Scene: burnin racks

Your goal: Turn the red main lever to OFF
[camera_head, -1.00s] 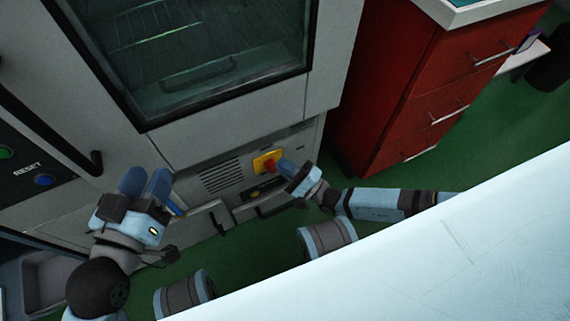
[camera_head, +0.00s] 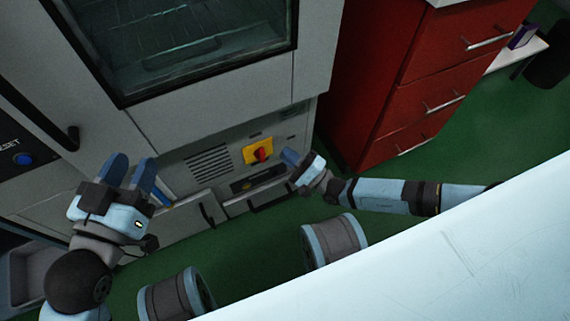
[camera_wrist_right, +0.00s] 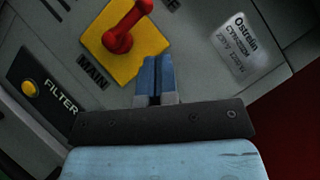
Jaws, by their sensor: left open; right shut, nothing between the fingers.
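The red main lever (camera_head: 262,154) sits on a yellow plate (camera_head: 249,150) low on the grey cabinet front. In the right wrist view the lever (camera_wrist_right: 124,30) lies diagonally across the yellow plate (camera_wrist_right: 146,48), above the word MAIN. My right gripper (camera_head: 287,156) is shut and empty, just right of the lever and apart from it in the head view. In the right wrist view its fingertips (camera_wrist_right: 154,62) point at the plate's lower edge; contact cannot be told. My left gripper (camera_head: 133,170) is open and empty in front of the cabinet, left of the vent.
A FILTER panel (camera_wrist_right: 45,90) with a yellow button is left of the plate in the right wrist view. A red drawer cabinet (camera_head: 385,110) stands to the right. The glass-doored chamber (camera_head: 200,97) is above. Green floor (camera_head: 250,240) is open in front.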

